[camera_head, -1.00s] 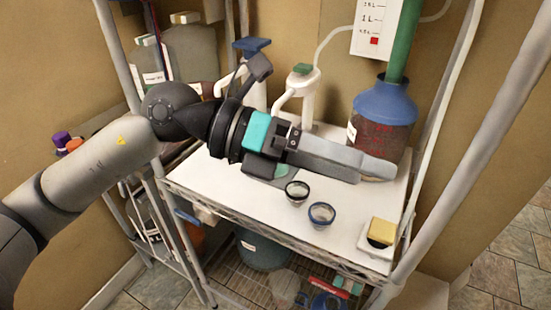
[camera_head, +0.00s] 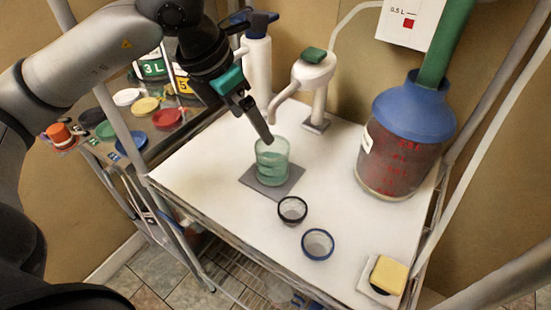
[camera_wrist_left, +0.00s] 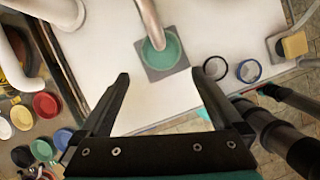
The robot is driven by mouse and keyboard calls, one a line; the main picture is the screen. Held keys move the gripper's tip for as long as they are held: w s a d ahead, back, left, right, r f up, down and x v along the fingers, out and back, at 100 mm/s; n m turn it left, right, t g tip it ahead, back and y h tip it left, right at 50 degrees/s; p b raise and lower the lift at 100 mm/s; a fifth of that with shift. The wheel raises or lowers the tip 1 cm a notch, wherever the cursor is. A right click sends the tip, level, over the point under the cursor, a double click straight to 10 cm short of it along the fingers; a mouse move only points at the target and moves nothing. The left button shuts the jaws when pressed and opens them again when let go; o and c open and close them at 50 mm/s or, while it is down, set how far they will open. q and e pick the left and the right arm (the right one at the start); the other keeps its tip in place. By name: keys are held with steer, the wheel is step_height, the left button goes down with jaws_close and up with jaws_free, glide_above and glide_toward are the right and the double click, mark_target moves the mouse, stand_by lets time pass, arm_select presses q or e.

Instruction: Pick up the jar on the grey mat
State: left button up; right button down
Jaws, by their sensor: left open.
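The jar (camera_head: 272,163) is clear with green contents and stands upright on the grey mat (camera_head: 291,186) on the white shelf top. In the left wrist view the jar (camera_wrist_left: 163,58) is seen from above on its mat (camera_wrist_left: 180,68), partly covered by a grey spout. My left gripper (camera_head: 268,138) is just above and behind the jar in the head view. In the left wrist view my left gripper (camera_wrist_left: 160,85) is open with nothing between its fingers, and the jar lies beyond the fingertips. My right gripper is not in view.
Two small cups, black-rimmed (camera_head: 292,210) and blue-rimmed (camera_head: 317,244), stand in front. A large blue-topped bottle (camera_head: 405,140) is right; a yellow sponge (camera_head: 389,275) sits front right. Colored lids lie left.

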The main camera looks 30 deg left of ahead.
arm_select(q)
glide_toward(272, 152)
steer(key=s+d+f, duration=0.1)
steer(key=s+d, duration=0.1)
steer(key=x, duration=0.3)
steer(key=b+x, duration=0.1)
steer(key=x, duration=0.2)
steer(key=shift+w+d+r, duration=0.1)
steer(key=shift+w, duration=0.15)
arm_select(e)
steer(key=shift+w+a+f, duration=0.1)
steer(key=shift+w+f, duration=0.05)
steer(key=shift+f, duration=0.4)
arm_select(q)
steer(key=shift+c, duration=0.4)
steer(key=shift+r, duration=0.1)
steer(key=c, duration=1.4)
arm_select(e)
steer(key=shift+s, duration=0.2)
